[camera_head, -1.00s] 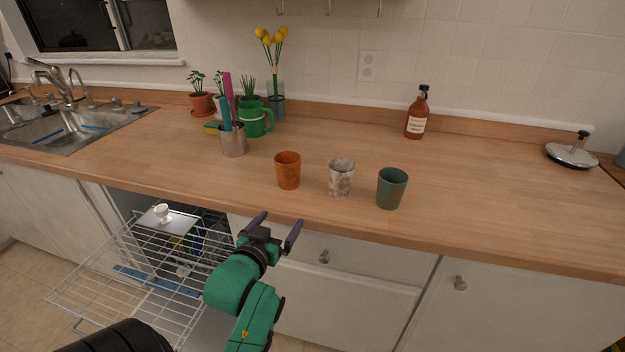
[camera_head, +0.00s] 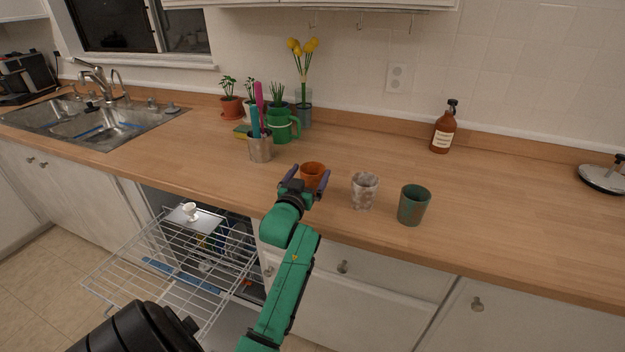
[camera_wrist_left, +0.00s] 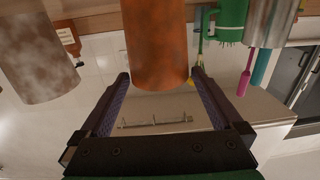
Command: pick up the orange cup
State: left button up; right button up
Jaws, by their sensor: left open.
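The orange cup (camera_head: 313,172) stands upright on the wooden counter, its lower part hidden behind my left gripper in the head view. My left gripper (camera_head: 306,177) is open, with its two fingers pointing at the cup from the counter's front side. In the left wrist view, which looks upside down, the orange cup (camera_wrist_left: 156,40) is centred ahead of the open left gripper (camera_wrist_left: 160,78). Its rim lies near the space between the fingertips; I cannot tell whether they touch it. My right gripper is not in view.
A speckled grey-white cup (camera_head: 364,190) and a dark green cup (camera_head: 413,205) stand right of the orange cup. A metal utensil holder (camera_head: 260,149) and a green mug (camera_head: 282,128) are behind left. An open dishwasher rack (camera_head: 170,270) is below.

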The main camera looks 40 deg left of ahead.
pick_arm(q)
jog(key=shift+w+a+f, duration=0.1)
jog(key=shift+w, duration=0.15)
jog(key=shift+s, duration=0.1)
jog(key=c, duration=1.1)
notch_tip(320, 180, up, 20)
jog(key=shift+r, duration=0.1)
